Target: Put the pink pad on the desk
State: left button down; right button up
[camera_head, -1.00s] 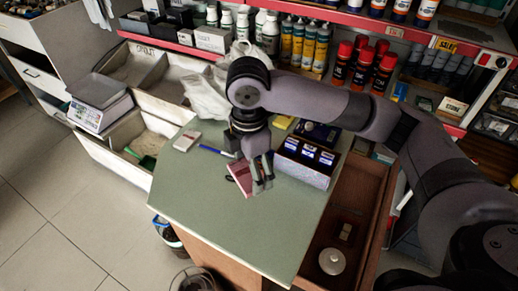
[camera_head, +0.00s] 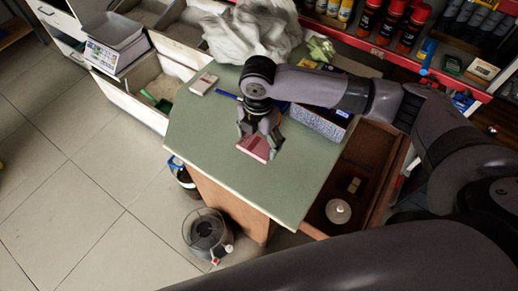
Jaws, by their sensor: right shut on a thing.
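The pink pad (camera_head: 254,148) is a small, flat, dark-pink block. It is at the green top of the desk (camera_head: 215,138), near the middle of the picture. My right gripper (camera_head: 260,142) comes down from above with its fingers around the pad and is shut on it. The fingers hide part of the pad. I cannot tell whether the pad's underside touches the desk top. My left gripper is not in view.
A box (camera_head: 320,120) stands on the desk right of the gripper, partly hidden by my arm. A white packet (camera_head: 203,84) lies to the left, and a crumpled white bag (camera_head: 252,35) behind. The desk's front part is clear. A bin (camera_head: 206,235) stands on the floor.

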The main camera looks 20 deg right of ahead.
aim_at(258, 152)
jog(key=shift+f, duration=3.2)
jog(key=shift+f, duration=0.15)
jog(key=o, duration=1.2)
notch_tip(258, 152, up, 12)
jog(key=shift+r, duration=0.2)
